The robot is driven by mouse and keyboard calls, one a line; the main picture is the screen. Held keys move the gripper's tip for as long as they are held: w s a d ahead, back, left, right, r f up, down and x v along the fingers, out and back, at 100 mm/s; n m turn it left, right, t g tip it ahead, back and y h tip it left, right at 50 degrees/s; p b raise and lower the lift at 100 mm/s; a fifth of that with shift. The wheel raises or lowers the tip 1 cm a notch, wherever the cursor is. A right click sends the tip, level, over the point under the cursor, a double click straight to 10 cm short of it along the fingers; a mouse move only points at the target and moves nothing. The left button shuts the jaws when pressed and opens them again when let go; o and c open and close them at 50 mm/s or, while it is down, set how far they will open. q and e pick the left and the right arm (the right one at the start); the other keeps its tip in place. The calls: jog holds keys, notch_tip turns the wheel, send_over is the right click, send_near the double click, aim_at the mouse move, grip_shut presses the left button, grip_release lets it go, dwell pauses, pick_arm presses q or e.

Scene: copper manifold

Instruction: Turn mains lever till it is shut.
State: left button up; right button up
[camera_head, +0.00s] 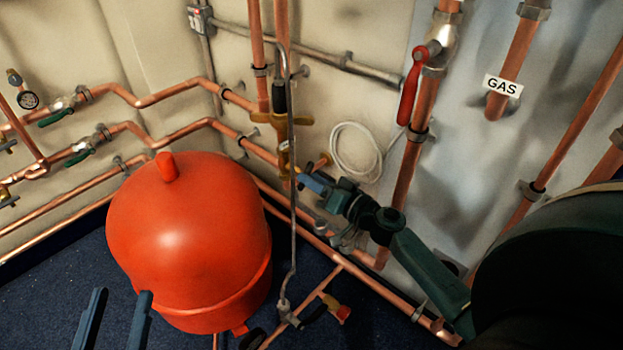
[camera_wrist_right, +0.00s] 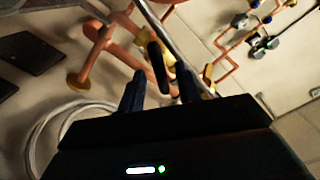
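A black lever (camera_wrist_right: 158,66) shows in the right wrist view, in front of a brass valve body. No label shows which lever is the mains one. My right gripper (camera_wrist_right: 160,80) is open, and the black lever appears between its fingertips; contact cannot be told. In the head view my right gripper (camera_head: 312,182) is beside the lower part of the brass valve (camera_head: 289,120), and the lever's grip is not clear there. A red lever (camera_head: 410,88) hangs along an upright copper pipe, away from both grippers. My left gripper (camera_head: 122,294) is open and empty at the lower left.
A large red tank (camera_head: 190,240) stands between my grippers. A thin grey hose (camera_head: 293,225) hangs close to my right gripper. Copper pipes (camera_head: 150,97) line the walls, with green-handled valves at the left. A white cable coil (camera_head: 356,150) hangs behind my right arm.

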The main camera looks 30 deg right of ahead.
jog(key=shift+w+a, duration=0.15)
jog(key=shift+w, duration=0.3)
grip_shut()
